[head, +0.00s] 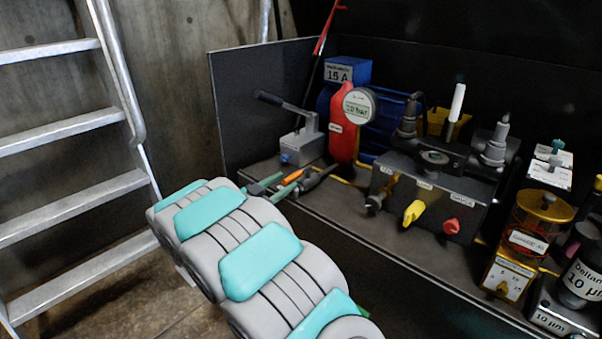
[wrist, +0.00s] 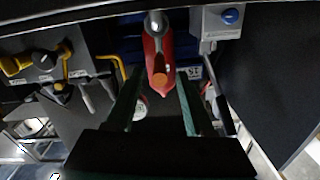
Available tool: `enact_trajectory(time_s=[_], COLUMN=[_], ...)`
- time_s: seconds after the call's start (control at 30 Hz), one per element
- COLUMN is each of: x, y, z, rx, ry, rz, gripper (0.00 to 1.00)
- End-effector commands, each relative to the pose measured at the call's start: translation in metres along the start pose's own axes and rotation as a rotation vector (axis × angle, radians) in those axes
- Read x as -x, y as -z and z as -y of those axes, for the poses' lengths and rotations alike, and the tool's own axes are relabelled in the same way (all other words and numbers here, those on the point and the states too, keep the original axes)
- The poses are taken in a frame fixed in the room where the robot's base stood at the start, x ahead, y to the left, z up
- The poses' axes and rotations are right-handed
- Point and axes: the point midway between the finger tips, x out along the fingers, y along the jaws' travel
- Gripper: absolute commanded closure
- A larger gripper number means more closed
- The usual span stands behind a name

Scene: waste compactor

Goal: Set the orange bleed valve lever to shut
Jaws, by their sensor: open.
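The orange lever (head: 292,177) shows as a short orange piece at my gripper's fingertips in the head view, in front of the red accumulator bottle (head: 343,125). In the wrist view its orange end (wrist: 162,81) faces the camera, in line with the gap between the fingers. My gripper (head: 289,181) is open, with one finger on each side of the orange end in the wrist view (wrist: 160,90). I see no clear contact with the lever. My arm hides part of the shelf edge, and the valve's base cannot be made out.
A grey hand pump (head: 303,145) with a blue knob stands left of the red bottle. A dark valve block (head: 430,190) with yellow and red knobs is to the right. Filter units (head: 515,245) stand further right. A metal ladder (head: 70,125) is at the left.

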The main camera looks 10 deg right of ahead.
Motion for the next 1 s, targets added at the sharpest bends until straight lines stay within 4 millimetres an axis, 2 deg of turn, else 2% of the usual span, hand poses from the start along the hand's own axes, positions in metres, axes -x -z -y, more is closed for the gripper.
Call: enact_trajectory(time_s=[0.3, 0.5, 0.9, 1.0], x=[-0.045, -0.064, -0.07, -0.07], y=[0.0, 0.0, 0.0, 0.0], z=[-0.001, -0.001, -0.001, -0.001], rx=[-0.002, 0.0, 0.001, 0.001], ry=[-0.003, -0.003, 0.0, 0.0], rz=[-0.001, -0.001, 0.001, 0.001], gripper=[0.47, 0.47, 0.47, 0.57])
